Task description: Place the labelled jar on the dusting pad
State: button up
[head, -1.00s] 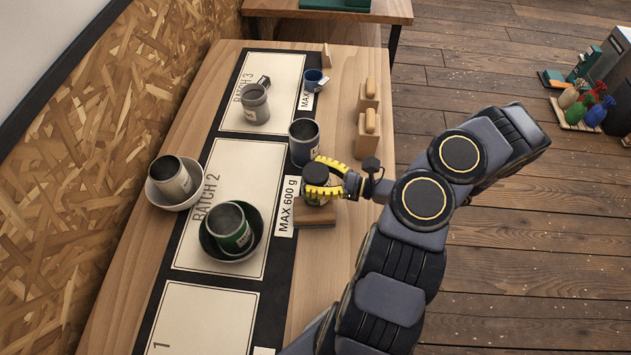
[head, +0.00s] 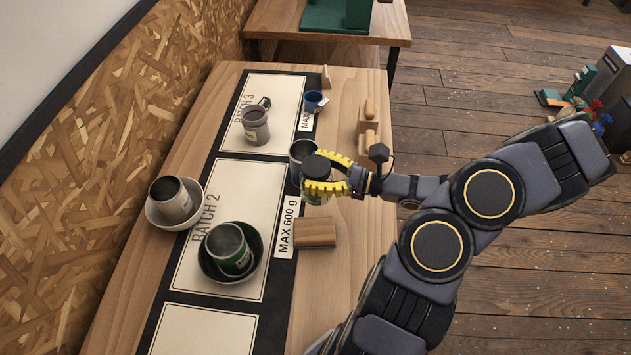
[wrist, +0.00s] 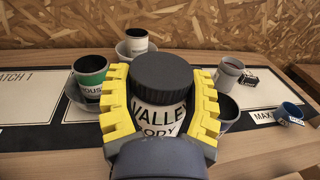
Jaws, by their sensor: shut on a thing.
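My gripper (head: 312,171) has its yellow fingers closed around a jar with a black lid (head: 317,166). In the wrist view the jar (wrist: 160,118) is upright between both fingers, with a white label reading "VALLEY" and a partly hidden second line. It appears held above the table beside a grey cup (head: 301,150), partly hiding it. A bare wooden block (head: 315,233) lies just in front of the jar. I cannot tell for sure which surface is the dusting pad; a green flat-based object (head: 335,14) sits on the far table.
A dark bowl (head: 208,268) holds a green cup (head: 231,250), and a pale bowl (head: 158,220) holds a grey cup (head: 174,200). Another grey cup (head: 255,125) and a small blue cup (head: 314,101) stand farther back. Wooden holders (head: 367,128) are on the right edge.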

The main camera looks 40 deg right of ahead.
jog(key=shift+s+a+r, duration=0.15)
jog(key=shift+r, duration=0.25)
jog(key=shift+s+a+f, duration=0.45)
jog(key=shift+s+a, duration=0.35)
send_over(314, 228)
notch_tip(314, 228, down, 8)
jog(key=shift+f, duration=0.15)
jog(key=o, duration=1.1)
jog(key=shift+f, duration=0.1)
